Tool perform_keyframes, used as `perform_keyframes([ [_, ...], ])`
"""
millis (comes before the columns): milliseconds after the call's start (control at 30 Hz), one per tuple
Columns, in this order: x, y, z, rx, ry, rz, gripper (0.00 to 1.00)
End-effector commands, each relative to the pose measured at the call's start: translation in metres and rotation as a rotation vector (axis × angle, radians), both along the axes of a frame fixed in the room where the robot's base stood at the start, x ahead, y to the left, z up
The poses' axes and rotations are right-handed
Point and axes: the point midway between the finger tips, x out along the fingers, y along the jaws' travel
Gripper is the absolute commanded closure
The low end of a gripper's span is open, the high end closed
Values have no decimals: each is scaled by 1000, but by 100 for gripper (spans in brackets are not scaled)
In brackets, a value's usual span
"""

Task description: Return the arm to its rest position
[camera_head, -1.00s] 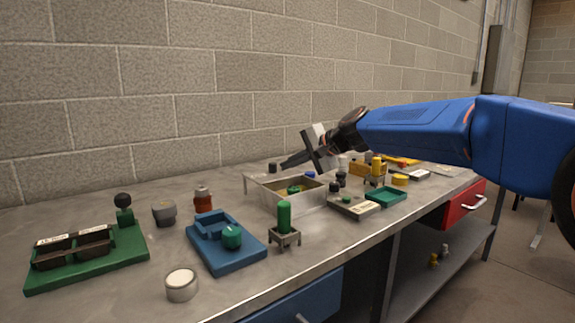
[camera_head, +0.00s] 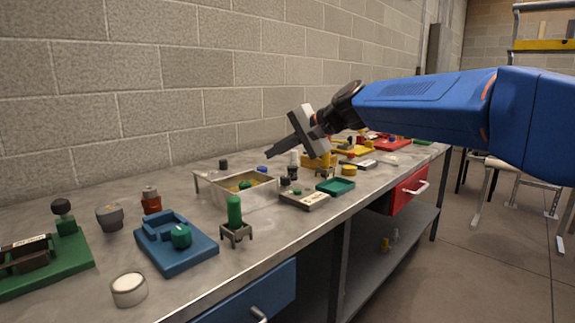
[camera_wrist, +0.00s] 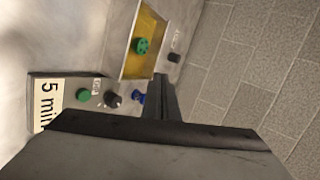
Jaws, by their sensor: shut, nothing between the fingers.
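My blue arm (camera_head: 430,100) reaches in from the right in the head view, above the workbench. My gripper (camera_head: 270,153) points left and slightly down over the back of the bench. Its fingers are together with nothing between them. In the wrist view the closed fingers (camera_wrist: 161,82) show at the middle, in front of a metal tray with a yellow inside (camera_wrist: 147,45) that holds a green part (camera_wrist: 142,46). The gripper appears clear of the things on the bench.
The metal bench (camera_head: 285,235) holds a metal tray (camera_head: 246,200), a blue fixture (camera_head: 172,250), a green cylinder on a stand (camera_head: 234,211), a green tray (camera_head: 336,187) and a white-topped can (camera_head: 129,288). A block wall (camera_head: 140,110) stands behind. A red drawer (camera_head: 409,189) is partly open.

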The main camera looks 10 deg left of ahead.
Motion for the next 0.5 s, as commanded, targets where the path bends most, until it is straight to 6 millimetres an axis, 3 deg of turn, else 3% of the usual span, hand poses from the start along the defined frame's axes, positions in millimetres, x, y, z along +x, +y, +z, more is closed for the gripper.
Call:
perform_keyframes([
  [167,-37,-64,-21,-123,-54,-5,100],
  [500,-130,-193,-87,-414,-138,8,100],
])
